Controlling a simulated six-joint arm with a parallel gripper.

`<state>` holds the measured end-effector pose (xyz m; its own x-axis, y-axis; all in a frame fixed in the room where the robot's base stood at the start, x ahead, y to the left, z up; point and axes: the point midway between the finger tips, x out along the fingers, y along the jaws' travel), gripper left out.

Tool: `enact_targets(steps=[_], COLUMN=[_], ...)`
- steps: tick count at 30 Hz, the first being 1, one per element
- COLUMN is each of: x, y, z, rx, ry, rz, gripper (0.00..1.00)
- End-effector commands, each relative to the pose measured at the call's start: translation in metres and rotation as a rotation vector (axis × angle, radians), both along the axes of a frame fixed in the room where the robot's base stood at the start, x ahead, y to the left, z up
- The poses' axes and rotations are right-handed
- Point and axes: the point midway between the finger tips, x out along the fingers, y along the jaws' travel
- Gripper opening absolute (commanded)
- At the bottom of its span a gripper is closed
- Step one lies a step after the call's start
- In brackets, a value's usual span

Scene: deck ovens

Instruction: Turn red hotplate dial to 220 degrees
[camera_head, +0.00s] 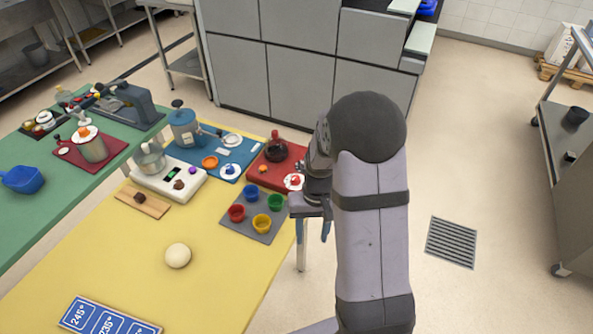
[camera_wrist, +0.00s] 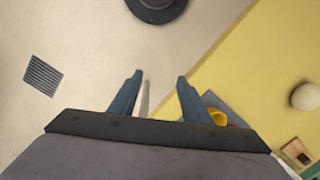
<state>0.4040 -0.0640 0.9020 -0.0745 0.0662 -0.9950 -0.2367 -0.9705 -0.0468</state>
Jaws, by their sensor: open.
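The dial's marks are too small to read. My gripper (camera_head: 326,228) hangs beyond the table's right edge, just right of the hotplate and cup mat. In the wrist view its two blue fingers (camera_wrist: 160,76) are apart with nothing between them. The hotplate does not show in the wrist view.
A grey mat (camera_head: 238,228) with coloured cups lies left of my gripper. A blue hotplate (camera_head: 219,148) and a white plate unit (camera_head: 172,190) stand further left. A blue temperature card (camera_head: 107,318) and a pale ball (camera_head: 177,255) lie on the yellow table (camera_head: 215,285). Floor right of the table is clear.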

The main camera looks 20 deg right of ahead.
Motion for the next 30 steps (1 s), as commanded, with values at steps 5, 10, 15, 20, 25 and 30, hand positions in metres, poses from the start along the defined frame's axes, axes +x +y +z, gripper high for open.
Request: enact_targets(steps=[5,10,15,20,25,30], x=[0.113,0.183,0.187,0.187,0.190,0.196], y=[-0.020,-0.032,-0.034,-0.034,-0.033,-0.033], z=[0.022,0.063,0.064,0.063,0.056,0.040], rx=[-0.029,-0.080,-0.102,-0.103,-0.103,-0.102], ry=[-0.245,-0.452,-0.475,-0.473,-0.471,-0.469], rz=[0.043,0.136,0.215,0.225,0.225,0.224], gripper=[0.44,0.44,0.44,0.44,0.44,0.44])
